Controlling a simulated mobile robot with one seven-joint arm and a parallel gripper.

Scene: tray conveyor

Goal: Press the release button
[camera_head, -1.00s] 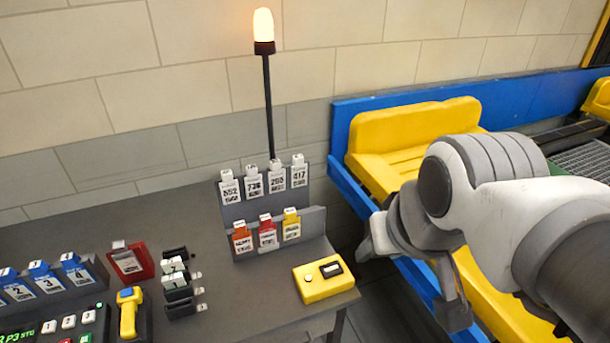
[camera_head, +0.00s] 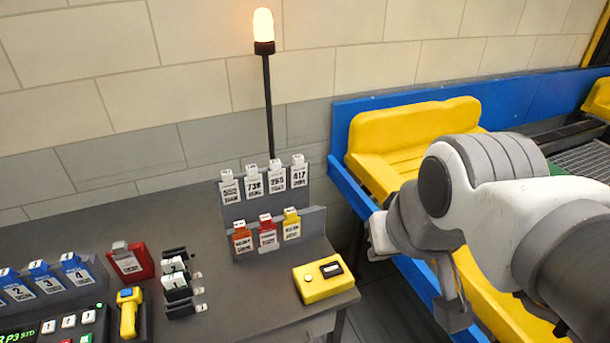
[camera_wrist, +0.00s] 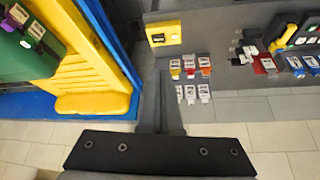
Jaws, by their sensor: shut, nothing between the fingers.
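A yellow box (camera_head: 323,281) with a small round pale button (camera_head: 308,279) and a dark window sits at the right front corner of the grey table. It also shows at the top of the wrist view (camera_wrist: 163,34). No label naming the button is readable. My gripper (camera_wrist: 160,105) is shut and empty, pointing toward the table edge in the wrist view. In the head view, the end of my arm hangs to the right of the table, beyond its edge, apart from the yellow box.
A card rack (camera_head: 270,215) and a lit lamp on a pole (camera_head: 267,90) stand behind the box. A button panel (camera_head: 55,328), a yellow handheld device (camera_head: 129,312) and a red holder (camera_head: 130,262) are at left. A blue-framed conveyor (camera_head: 470,100) with yellow trays (camera_head: 410,135) lies right.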

